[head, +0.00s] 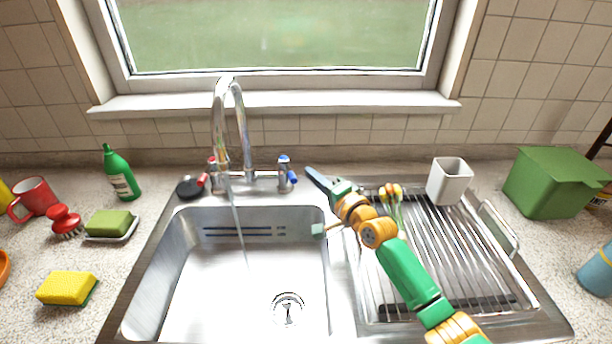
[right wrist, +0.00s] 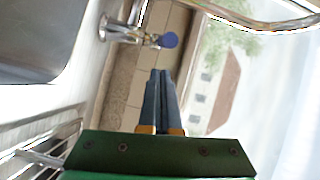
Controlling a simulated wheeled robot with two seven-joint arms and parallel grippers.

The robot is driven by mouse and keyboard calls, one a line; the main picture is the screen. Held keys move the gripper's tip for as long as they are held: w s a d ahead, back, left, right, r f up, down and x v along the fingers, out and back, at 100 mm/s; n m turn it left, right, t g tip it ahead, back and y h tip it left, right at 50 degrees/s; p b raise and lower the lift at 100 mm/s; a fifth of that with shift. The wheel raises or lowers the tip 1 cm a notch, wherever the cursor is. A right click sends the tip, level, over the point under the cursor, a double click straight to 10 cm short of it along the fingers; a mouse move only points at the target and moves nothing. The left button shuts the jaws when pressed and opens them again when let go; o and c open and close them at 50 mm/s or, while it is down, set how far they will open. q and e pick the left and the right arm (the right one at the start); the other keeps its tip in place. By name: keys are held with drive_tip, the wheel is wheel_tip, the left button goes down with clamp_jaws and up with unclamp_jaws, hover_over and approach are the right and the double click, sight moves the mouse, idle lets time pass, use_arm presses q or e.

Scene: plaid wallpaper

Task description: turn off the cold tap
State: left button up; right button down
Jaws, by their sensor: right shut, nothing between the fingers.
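The cold tap (head: 285,174), marked blue, stands at the right of the chrome faucet (head: 247,140) behind the sink. A thin stream of water (head: 238,225) runs from the spout into the basin. My right gripper (head: 309,171) is shut and empty, with its fingertips just right of the cold tap. In the right wrist view the cold tap's blue end (right wrist: 168,40) lies just beyond the shut fingertips (right wrist: 161,72), with a small gap showing. The red-marked hot tap (head: 209,174) is at the faucet's left. My left gripper is not in view.
The sink basin (head: 190,290) is empty. A dish rack (head: 480,255) and white cup (head: 449,181) are at the right, with a green box (head: 545,185) beyond. A green bottle (head: 121,173), mug (head: 36,197) and sponge (head: 66,288) are at the left.

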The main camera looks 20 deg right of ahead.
sight(293, 181)
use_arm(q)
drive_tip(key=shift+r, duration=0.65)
use_arm(e)
drive_tip(key=shift+s+a, duration=0.25)
drive_tip(key=shift+a, duration=0.7)
drive_tip(key=a+p, duration=0.2)
drive_tip(key=p, duration=0.1)
drive_tip(key=shift+s+a+r, duration=0.15)
drive_tip(key=shift+a, duration=0.45)
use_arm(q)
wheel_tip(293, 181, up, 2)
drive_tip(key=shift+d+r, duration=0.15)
use_arm(e)
drive_tip(key=shift+d+f, duration=0.15)
drive_tip(key=shift+f, duration=0.05)
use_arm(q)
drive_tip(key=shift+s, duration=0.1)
